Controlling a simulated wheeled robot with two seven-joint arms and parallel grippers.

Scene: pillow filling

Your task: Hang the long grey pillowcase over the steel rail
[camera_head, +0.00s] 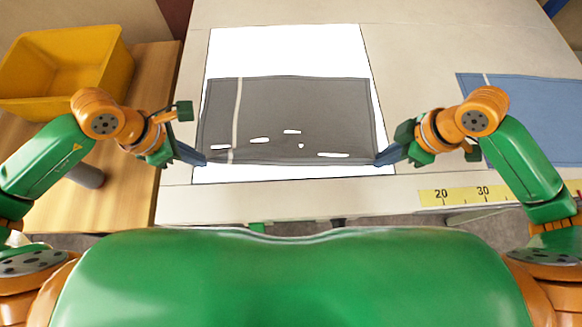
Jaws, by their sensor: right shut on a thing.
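The long grey pillowcase (290,110) lies spread flat, with a pale stripe near its left end and several small white patches near its front edge. My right gripper (381,161) is shut on its near right corner. My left gripper (204,162) has its fingertips at the near left corner; whether they are closed on the cloth is too small to tell. I cannot make out the steel rail for certain.
A bright white panel (285,50) lies under the pillowcase on the pale table (420,60). A blue cloth (535,105) lies at right, above a yellow ruler strip (465,194). A yellow bin (65,65) and a grey cylinder (86,176) are at left by a wooden surface (125,190).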

